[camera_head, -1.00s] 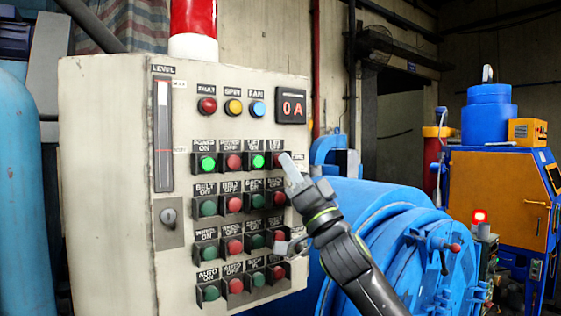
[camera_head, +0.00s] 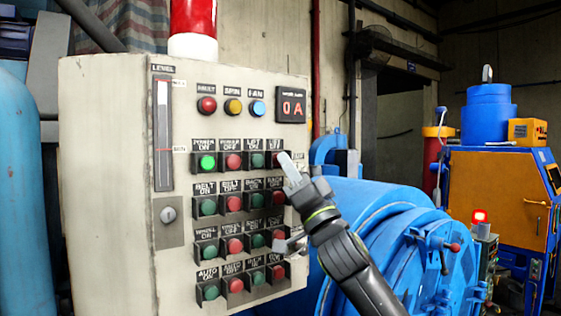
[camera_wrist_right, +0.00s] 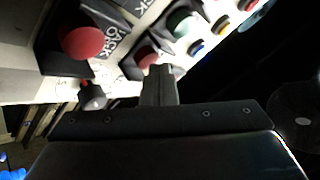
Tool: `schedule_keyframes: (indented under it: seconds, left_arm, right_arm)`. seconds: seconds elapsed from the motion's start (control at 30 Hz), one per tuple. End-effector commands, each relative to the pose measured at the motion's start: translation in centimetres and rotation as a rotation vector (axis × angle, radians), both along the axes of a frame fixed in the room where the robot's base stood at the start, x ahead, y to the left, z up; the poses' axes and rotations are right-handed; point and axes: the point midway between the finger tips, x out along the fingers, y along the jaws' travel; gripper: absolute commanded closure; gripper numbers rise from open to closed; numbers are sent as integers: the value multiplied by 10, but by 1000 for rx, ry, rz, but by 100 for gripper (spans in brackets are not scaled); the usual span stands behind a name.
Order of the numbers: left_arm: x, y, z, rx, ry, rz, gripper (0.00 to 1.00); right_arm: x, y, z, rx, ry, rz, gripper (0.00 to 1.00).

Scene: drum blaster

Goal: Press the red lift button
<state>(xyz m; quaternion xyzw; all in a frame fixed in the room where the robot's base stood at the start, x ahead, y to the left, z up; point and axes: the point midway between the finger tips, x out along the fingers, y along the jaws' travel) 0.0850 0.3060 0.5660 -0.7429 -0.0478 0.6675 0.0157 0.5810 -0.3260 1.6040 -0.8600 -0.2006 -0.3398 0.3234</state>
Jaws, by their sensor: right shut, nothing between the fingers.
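The red lift button (camera_head: 275,160) is the rightmost in the top button row of the cream control panel (camera_head: 110,200). My right gripper (camera_head: 285,157) is shut and empty, its tip at the right edge of this button and partly covering it. In the right wrist view the red button (camera_wrist_right: 147,57) shows just past the tip of my gripper (camera_wrist_right: 158,70). I cannot tell whether they touch. The green lift button (camera_head: 257,160) beside it is dark. My left gripper is not in view.
Several other red and green buttons fill the rows below, close to my right gripper. A large red button (camera_wrist_right: 82,42) is near it in the wrist view. A blue machine (camera_head: 370,220) stands right of the panel, behind my right arm.

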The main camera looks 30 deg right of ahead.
Motion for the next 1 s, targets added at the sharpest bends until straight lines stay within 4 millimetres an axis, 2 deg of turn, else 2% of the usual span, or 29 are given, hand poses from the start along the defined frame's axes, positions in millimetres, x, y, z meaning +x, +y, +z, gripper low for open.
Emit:
schedule_keyframes:
  seconds: [0.23,0.67,1.0]
  left_arm:
    - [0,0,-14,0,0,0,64]
    - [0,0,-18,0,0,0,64]
    - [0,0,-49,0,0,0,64]
  right_arm:
    - [-13,-1,-3,-2,0,-2,100]
    - [-18,-1,-2,-2,-1,-1,100]
    - [-52,-4,-5,-4,-3,-2,100]
